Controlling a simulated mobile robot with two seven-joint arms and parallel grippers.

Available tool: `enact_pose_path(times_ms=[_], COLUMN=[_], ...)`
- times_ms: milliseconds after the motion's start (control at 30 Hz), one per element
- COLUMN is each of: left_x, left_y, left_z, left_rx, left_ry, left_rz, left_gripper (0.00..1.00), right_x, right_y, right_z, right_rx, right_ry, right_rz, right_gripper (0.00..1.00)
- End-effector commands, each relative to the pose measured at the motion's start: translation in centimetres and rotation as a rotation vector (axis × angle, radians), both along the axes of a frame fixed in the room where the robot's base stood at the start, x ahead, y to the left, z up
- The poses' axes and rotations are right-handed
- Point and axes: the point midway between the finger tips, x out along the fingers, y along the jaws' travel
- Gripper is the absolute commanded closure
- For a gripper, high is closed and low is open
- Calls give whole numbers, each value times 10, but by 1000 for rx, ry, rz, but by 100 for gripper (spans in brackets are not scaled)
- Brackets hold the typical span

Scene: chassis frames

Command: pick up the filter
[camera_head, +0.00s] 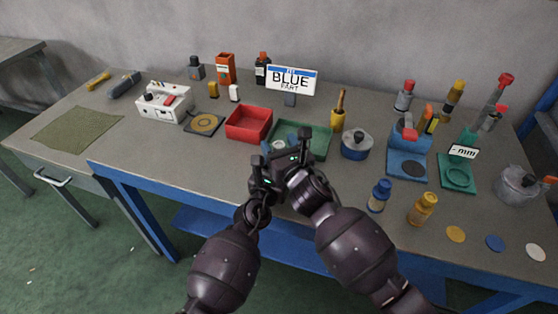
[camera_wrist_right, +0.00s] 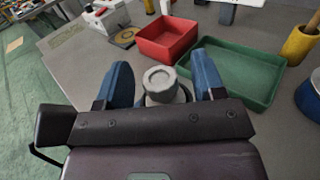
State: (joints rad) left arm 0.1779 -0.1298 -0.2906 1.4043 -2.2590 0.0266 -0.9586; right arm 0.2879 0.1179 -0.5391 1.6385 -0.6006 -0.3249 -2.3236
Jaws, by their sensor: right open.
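A grey, round, stepped piece, which I take to be the filter (camera_wrist_right: 160,84), stands on the table between the spread blue fingers of my right gripper (camera_wrist_right: 160,88) in the right wrist view. Its lower part is hidden behind the gripper body. In the head view the filter (camera_head: 279,146) shows as a small pale top just beyond my right gripper (camera_head: 283,160), by the green tray's left side. The right gripper is open, with no clear contact on the piece. My left arm ends close beside it; its gripper (camera_head: 262,183) is dark and its jaws cannot be made out.
A red bin (camera_head: 248,123) and a green tray (camera_head: 326,144) lie just beyond the gripper. A blue pot (camera_head: 356,146) and a blue bottle (camera_head: 379,196) stand to the right. The tabletop (camera_head: 180,165) left of my arms is clear.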

Motion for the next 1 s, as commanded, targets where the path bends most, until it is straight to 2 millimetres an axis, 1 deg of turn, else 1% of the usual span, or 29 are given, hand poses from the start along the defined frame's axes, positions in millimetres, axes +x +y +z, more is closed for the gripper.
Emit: enact_pose_path(times_ms=[267, 300, 367, 600, 700, 900, 1000], left_x=[0, 0, 0, 0, 0, 0, 0], left_y=[0, 0, 0, 0, 0, 0, 0], left_z=[0, 0, 0, 0, 0, 0, 0], left_rx=[0, 0, 0, 0, 0, 0, 0], left_ry=[0, 0, 0, 0, 1, 1, 1], left_rz=[0, 0, 0, 0, 0, 0, 0], left_gripper=[68, 68, 68, 68, 68, 68, 68], right_x=[2, 2, 2, 2, 2, 2, 2], right_y=[1, 1, 1, 1, 1, 1, 1], right_z=[0, 0, 0, 0, 0, 0, 3], right_rx=[0, 0, 1, 1, 1, 1, 0], right_ry=[0, 0, 0, 0, 0, 0, -2], right_rz=[1, 1, 1, 1, 1, 1, 1], right_gripper=[37, 40, 50, 86, 100, 100, 100])
